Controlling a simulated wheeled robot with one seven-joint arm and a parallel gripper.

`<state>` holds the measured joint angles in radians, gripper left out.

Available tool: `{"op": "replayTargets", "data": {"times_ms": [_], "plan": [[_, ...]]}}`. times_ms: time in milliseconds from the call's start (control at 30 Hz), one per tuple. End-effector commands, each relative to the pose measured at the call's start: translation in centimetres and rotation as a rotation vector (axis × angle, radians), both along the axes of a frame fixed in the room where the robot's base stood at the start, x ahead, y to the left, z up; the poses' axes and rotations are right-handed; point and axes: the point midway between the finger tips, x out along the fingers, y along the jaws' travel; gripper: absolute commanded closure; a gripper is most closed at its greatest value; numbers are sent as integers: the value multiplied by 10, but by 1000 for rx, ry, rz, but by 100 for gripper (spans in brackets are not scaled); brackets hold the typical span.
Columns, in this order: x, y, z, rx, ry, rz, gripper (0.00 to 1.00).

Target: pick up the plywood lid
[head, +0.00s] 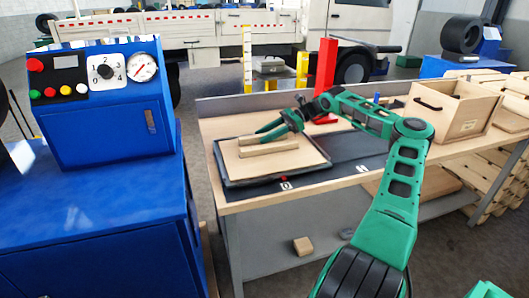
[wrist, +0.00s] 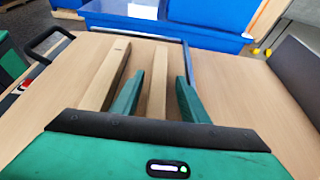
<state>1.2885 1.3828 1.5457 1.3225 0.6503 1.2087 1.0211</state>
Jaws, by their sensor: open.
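The plywood lid (head: 308,158) is a flat, light wooden board lying in a dark-rimmed tray (head: 231,183) on the workbench. Two light wooden bars lie across its top. My gripper (head: 262,131) is low over the bars, its green fingers open and pointing left. In the wrist view, one bar (wrist: 158,84) shows between the two fingers (wrist: 160,78), with a gap on each side. The other bar (wrist: 107,74) is outside the fingers, to the left. Whether the fingertips touch the board cannot be told.
A dark mat (head: 358,150) covers the bench right of the tray. A wooden crate (head: 460,112) with a black handle stands at the bench's right. A red post (head: 326,66) rises behind the tray. A blue control cabinet (head: 105,125) stands left, across a gap.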

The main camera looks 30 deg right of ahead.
Motion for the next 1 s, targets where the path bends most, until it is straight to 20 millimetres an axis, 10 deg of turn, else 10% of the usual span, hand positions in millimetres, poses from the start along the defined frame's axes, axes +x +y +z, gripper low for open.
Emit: {"op": "replayTargets", "data": {"times_ms": [367,533,1000], "plan": [[3,9,-4,-1,-1,0,62],[2,9,-4,-1,-1,0,100],[3,9,5,-2,-2,0,100]]}}
